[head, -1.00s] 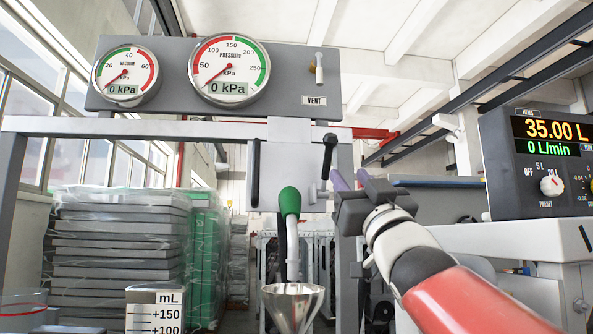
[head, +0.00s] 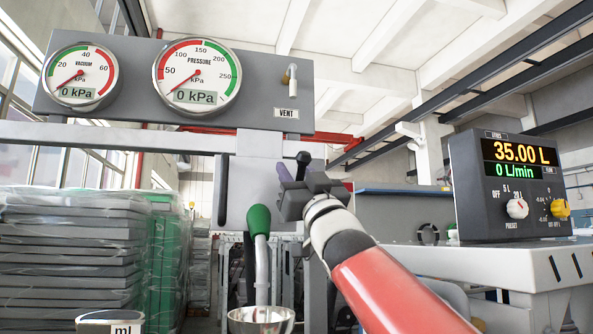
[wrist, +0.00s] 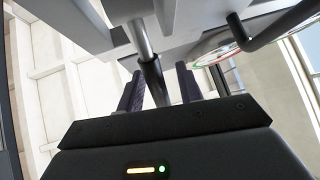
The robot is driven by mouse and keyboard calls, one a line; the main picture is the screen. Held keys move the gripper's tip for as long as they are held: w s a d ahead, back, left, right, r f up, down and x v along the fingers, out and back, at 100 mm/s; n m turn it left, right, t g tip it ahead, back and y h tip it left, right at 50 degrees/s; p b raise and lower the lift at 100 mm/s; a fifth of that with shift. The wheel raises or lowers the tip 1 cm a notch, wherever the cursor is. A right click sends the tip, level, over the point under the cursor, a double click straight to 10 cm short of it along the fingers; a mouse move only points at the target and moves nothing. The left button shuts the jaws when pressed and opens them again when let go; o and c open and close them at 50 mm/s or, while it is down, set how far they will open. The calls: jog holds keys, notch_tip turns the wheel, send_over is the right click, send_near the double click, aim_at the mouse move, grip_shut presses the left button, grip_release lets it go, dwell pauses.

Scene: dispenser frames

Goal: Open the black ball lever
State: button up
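The black ball lever (head: 303,158) shows in the head view as a dark knob just above my gripper (head: 291,180), with its lower part hidden behind the fingers. In the wrist view a grey rod (wrist: 141,38) ends in a black part (wrist: 154,80) that lies between the two purple-grey fingers of my gripper (wrist: 159,88). The fingers stand apart, with gaps beside the black part, so my gripper looks open around the lever. Whether either finger touches it I cannot tell.
A green-handled nozzle (head: 259,221) hangs left of my gripper above a metal funnel (head: 262,320). A black bar handle (head: 222,189) is on the pale panel's left. Gauges and a vent valve (head: 289,78) are above. A meter box (head: 510,185) stands at right.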

grip_shut()
